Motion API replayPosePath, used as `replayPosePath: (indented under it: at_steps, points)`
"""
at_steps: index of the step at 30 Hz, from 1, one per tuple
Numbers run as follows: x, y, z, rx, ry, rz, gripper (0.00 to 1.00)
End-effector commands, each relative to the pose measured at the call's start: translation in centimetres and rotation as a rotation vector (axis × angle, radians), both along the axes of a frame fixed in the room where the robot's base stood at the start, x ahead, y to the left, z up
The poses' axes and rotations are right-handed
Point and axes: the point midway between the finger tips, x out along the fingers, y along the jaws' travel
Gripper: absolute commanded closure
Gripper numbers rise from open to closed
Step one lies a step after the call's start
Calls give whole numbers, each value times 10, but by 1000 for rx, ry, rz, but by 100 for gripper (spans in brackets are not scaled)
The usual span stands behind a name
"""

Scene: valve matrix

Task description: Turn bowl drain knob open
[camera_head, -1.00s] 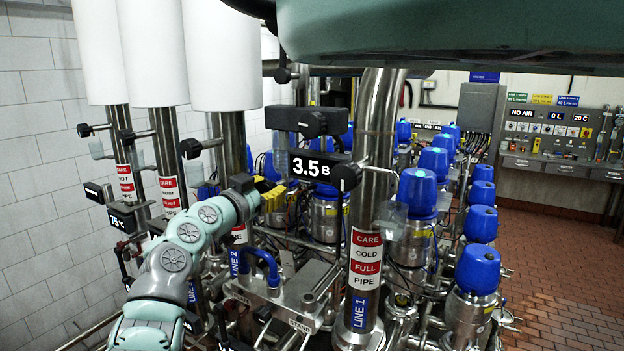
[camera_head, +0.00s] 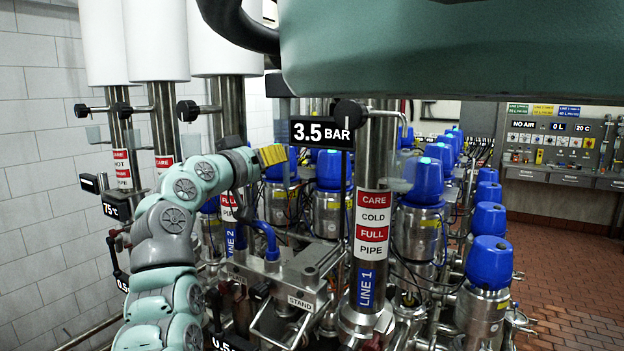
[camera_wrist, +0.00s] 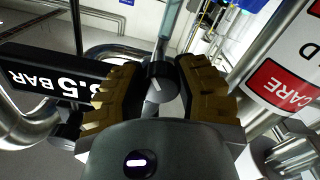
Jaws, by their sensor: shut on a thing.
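My gripper (camera_head: 272,155) has yellowish ridged fingers and is just left of the black "3.5 BAR" sign (camera_head: 320,132) in the head view. In the wrist view my gripper (camera_wrist: 158,90) is shut on a black knob (camera_wrist: 160,72), with one finger on each side of it. A thin grey stem or pipe runs up behind the knob. No label on this knob is readable, so I cannot tell from the pictures that it is the bowl drain knob. The knob is hidden in the head view. The sign shows upside down at left in the wrist view (camera_wrist: 45,88).
A steel pipe with a red-and-white label (camera_head: 372,220) stands right of the gripper. Another black knob (camera_head: 348,113) is near its top. Blue-capped valves (camera_head: 422,182) crowd behind and to the right. Red tiled floor (camera_head: 570,270) is clear at right.

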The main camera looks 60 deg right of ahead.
Motion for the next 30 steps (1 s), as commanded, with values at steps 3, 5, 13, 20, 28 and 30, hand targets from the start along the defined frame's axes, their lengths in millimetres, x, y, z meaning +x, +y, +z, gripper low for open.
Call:
replayPosePath:
  at_steps: [3, 5, 13, 20, 28, 30]
  points:
    - [1, 0, -5, 1, 115, 1, 100]
    - [0, 0, -4, -3, 173, -2, 100]
    - [-1, 0, -1, -25, 428, -2, 100]
    - [-2, -1, 0, -40, 633, -3, 100]
    - [-2, -1, 0, -54, 811, -4, 100]
    - [-3, -1, 0, -58, 843, -5, 100]
